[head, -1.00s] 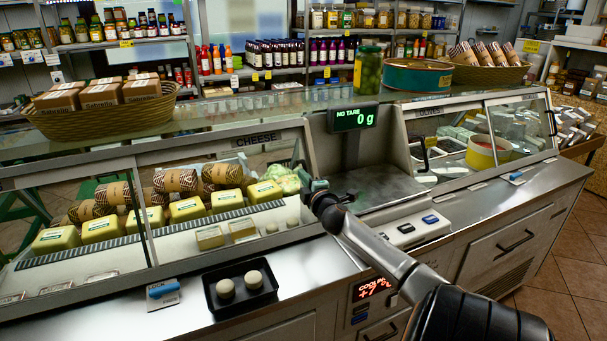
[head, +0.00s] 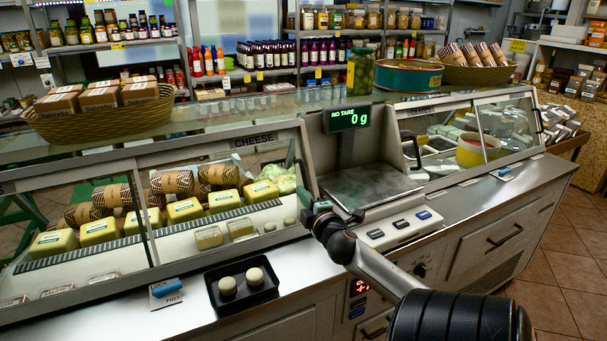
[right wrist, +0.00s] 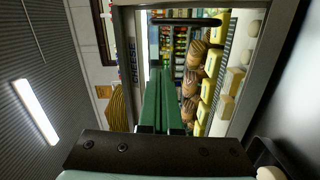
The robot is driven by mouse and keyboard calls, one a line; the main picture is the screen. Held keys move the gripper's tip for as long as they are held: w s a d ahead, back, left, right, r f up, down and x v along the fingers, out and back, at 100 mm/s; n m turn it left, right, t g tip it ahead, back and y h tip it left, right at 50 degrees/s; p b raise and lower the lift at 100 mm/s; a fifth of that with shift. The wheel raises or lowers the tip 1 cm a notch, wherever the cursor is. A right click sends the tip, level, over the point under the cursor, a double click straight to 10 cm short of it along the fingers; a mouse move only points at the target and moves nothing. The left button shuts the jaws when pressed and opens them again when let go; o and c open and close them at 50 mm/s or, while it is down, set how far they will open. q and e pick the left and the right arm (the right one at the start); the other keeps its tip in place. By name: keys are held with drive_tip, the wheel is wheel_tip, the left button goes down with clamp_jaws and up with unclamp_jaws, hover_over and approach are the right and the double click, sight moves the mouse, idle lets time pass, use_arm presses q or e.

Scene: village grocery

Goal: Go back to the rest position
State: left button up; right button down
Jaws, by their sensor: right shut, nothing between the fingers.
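My right gripper (head: 319,208) is in front of the cheese case, at the right end of its glass, near the scale. In the right wrist view its two green fingers (right wrist: 160,100) lie together with nothing between them. The arm reaches in from the lower right of the head view. My left gripper does not show in the head view.
The cheese case (head: 210,205) holds yellow packs and wrapped rolls. A black tray (head: 268,291) with two round white pieces sits on the front counter. The scale (head: 370,186) reads 0 g. A jar (head: 361,72) and a basket (head: 58,125) stand on the upper glass shelf.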

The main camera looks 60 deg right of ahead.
drive_tip(key=shift+s+a, duration=0.2)
drive_tip(key=shift+s, duration=0.05)
drive_tip(key=s+a+f+m+g, duration=0.1)
drive_tip(key=a+f, duration=0.2)
drive_tip(key=s+a+f+m+g+y, duration=0.1)
drive_tip(key=a+f, duration=0.2)
drive_tip(key=f, duration=0.1)
drive_tip(key=s+a+f+m+g, duration=0.1)
drive_tip(key=a+f, duration=0.2)
drive_tip(key=shift+a+f+m+g+y, duration=0.1)
drive_tip(key=shift+f+m+g+y, duration=0.2)
drive_tip(key=shift+y, duration=0.1)
drive_tip(key=s+a+f+m+g+y, duration=0.1)
drive_tip(key=s+a+f+g+y, duration=0.3)
drive_tip(key=a, duration=0.6)
drive_tip(key=s+a+f+m+g+y, duration=0.1)
drive_tip(key=s+a+f+m+y, duration=0.1)
drive_tip(key=s+a, duration=0.6)
drive_tip(key=s+a+f+m+g+y, duration=0.1)
drive_tip(key=s+a+f+g+y, duration=0.15)
drive_tip(key=a, duration=1.05)
drive_tip(key=w+a+f+t+y, duration=0.1)
drive_tip(key=w+f+t, duration=0.1)
drive_tip(key=f, duration=0.3)
drive_tip(key=w+a+f+t+y, duration=0.1)
drive_tip(key=w+a+f+t, duration=0.1)
drive_tip(key=f+t, duration=0.2)
wheel_tip(320, 180, down, 2)
drive_tip(key=shift+a+f, duration=0.2)
drive_tip(key=shift+f, duration=0.05)
